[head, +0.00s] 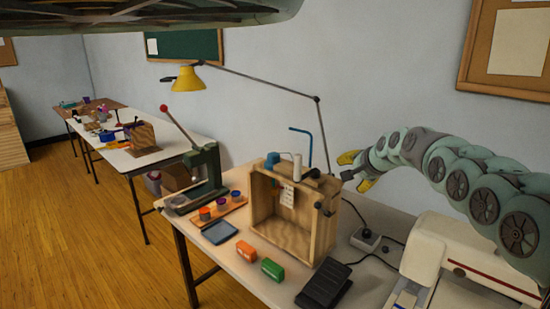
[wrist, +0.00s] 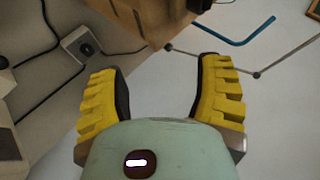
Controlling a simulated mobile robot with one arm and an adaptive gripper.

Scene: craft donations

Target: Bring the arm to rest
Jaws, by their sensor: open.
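My gripper (wrist: 160,95) has yellow fingers with dark inner pads. In the wrist view the fingers stand wide apart with nothing between them, and the pale wall lies behind them. In the head view my gripper (head: 357,170) is at the end of my segmented green arm, which reaches in from the right. It appears just right of the wooden box and above the table.
An open wooden box (head: 323,228) stands on the table (head: 238,257); a yellow lamp (head: 188,79) rises behind. A green press (head: 207,168), a black pedal (head: 323,287), a power socket (head: 365,239) and a white sewing machine (head: 475,262) are nearby. Free floor lies left.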

